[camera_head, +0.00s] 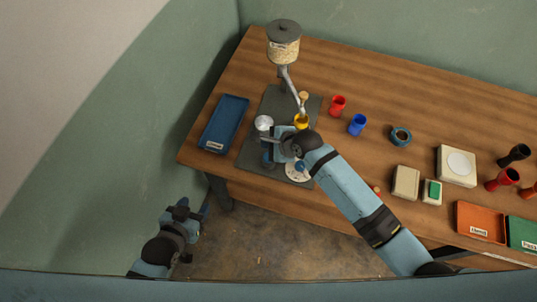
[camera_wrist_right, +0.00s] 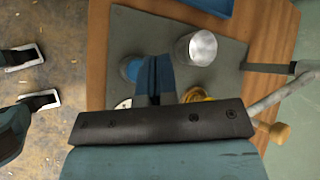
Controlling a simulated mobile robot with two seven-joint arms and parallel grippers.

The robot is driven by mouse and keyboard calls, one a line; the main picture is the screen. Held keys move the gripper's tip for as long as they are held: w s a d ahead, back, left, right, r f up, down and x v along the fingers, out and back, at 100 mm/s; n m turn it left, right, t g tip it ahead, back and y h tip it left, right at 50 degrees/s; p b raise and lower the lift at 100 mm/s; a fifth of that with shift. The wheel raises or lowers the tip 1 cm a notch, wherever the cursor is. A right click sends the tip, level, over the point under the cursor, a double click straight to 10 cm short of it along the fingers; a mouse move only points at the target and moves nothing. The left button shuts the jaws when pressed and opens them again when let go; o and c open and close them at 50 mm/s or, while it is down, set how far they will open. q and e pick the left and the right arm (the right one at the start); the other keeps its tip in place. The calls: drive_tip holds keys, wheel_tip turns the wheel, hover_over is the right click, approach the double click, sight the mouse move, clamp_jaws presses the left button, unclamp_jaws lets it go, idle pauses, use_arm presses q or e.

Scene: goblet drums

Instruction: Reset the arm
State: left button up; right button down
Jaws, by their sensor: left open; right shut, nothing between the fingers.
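My right arm reaches over the table's left part in the head view. Its gripper (camera_head: 269,154) is shut and empty above the dark grey mat (camera_head: 254,157). In the right wrist view its closed fingers (camera_wrist_right: 153,70) point over the mat, near a silver metal cup (camera_wrist_right: 196,47) and a blue round thing (camera_wrist_right: 130,68) partly hidden by them. My left gripper (camera_head: 199,209) is open and empty, off the table over the floor at lower left. Its two spread fingers (camera_wrist_right: 30,78) also show at the left of the right wrist view.
A stand with a cream hopper (camera_head: 284,50) rises at the mat's back. A yellow cup (camera_head: 301,121) is beside my right gripper. A blue tray (camera_head: 223,123) lies left; red (camera_head: 337,105) and blue (camera_head: 357,125) cups stand right. The floor (camera_head: 290,243) before the table is clear.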

idle(0.8)
use_arm(q)
drive_tip(key=shift+s+a+f+n, duration=0.15)
drive_tip(key=shift+a+f+n, duration=0.2)
drive_tip(key=shift+f, duration=0.4)
use_arm(e)
drive_tip(key=s+d+f+n+t+h, duration=0.2)
drive_tip(key=s+d+n+t+h, duration=0.2)
drive_tip(key=s+d+n, duration=1.4)
drive_tip(key=shift+s+d+f+n+t+h, duration=0.3)
drive_tip(key=shift+s+d+t, duration=0.3)
drive_tip(key=shift+d, duration=0.65)
use_arm(q)
drive_tip(key=shift+w+d+r, duration=0.1)
drive_tip(key=shift+w+r, duration=0.1)
drive_tip(key=shift+r, duration=0.1)
use_arm(e)
drive_tip(key=shift+w, duration=0.15)
